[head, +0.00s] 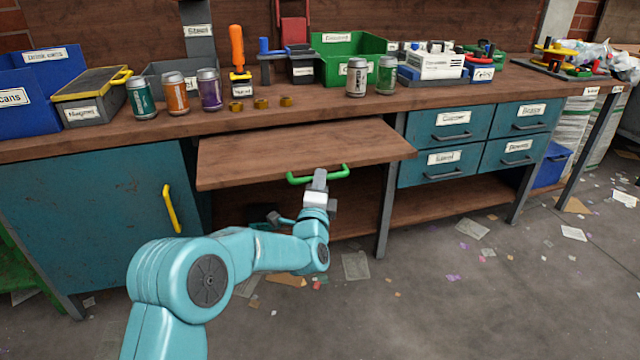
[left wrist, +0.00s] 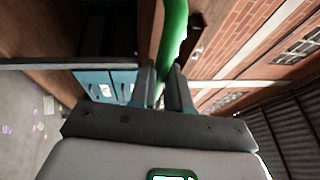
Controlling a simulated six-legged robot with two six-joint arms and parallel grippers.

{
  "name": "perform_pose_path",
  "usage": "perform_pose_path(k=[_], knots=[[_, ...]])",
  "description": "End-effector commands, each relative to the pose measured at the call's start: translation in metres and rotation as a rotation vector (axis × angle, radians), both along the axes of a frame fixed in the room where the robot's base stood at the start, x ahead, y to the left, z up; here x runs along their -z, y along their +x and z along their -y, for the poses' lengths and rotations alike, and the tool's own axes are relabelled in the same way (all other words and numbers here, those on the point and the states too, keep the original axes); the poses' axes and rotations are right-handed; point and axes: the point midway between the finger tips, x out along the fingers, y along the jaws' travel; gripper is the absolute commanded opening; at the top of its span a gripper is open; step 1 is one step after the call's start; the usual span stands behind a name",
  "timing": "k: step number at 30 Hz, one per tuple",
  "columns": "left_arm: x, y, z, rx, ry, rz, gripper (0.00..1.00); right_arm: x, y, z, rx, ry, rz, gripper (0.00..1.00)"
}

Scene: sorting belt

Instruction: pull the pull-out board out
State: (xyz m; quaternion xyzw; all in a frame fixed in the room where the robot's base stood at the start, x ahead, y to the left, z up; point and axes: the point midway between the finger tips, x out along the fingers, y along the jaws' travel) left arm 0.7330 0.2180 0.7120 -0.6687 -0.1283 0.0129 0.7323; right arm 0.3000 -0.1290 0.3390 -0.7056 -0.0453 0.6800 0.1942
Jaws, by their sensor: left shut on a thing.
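The pull-out board (head: 290,150) is a brown wooden panel under the workbench top. It stands out from beneath the bench's front edge. A green handle (head: 334,174) is on its front edge, and the handle also shows in the left wrist view (left wrist: 174,32). My left gripper (head: 319,178) is at the handle, its fingers shut around the green bar. In the left wrist view its two fingers (left wrist: 162,85) lie on either side of the bar. My right gripper is in neither view.
The bench top (head: 420,97) holds several cans, a green bin (head: 345,60) and other bins. A blue cabinet with a yellow handle (head: 170,208) is left of the board. Blue drawers (head: 455,134) are at the right. Paper scraps lie on the open floor (head: 450,300).

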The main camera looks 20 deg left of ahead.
Motion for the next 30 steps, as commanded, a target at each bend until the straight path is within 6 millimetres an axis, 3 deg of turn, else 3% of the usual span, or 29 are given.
perform_pose_path(k=[3, 4, 6, 15, 19, 23, 30], knots=[[0.0, 0.001, 0.0, 0.0, 0.0, 0.001, 0.0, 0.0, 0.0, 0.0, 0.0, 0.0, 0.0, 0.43], [0.0, 0.001, 0.0, 0.0, 0.0, 0.001, 0.26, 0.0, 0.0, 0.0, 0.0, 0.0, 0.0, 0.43], [0.0, 0.001, 0.0, 0.0, 0.0, 0.001, 0.42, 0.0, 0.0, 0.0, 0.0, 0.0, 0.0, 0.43], [0.0, -0.002, 0.001, 0.0, 0.0, 0.0, 0.42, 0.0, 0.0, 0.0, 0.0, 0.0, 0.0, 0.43], [0.001, -0.012, 0.003, 0.0, 0.0, -0.001, 0.42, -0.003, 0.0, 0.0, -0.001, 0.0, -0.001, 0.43], [0.004, -0.036, 0.008, 0.002, 0.001, -0.003, 0.42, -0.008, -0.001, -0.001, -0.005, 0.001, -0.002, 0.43], [0.015, -0.096, 0.02, 0.003, 0.001, -0.003, 0.42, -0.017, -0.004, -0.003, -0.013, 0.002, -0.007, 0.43]])
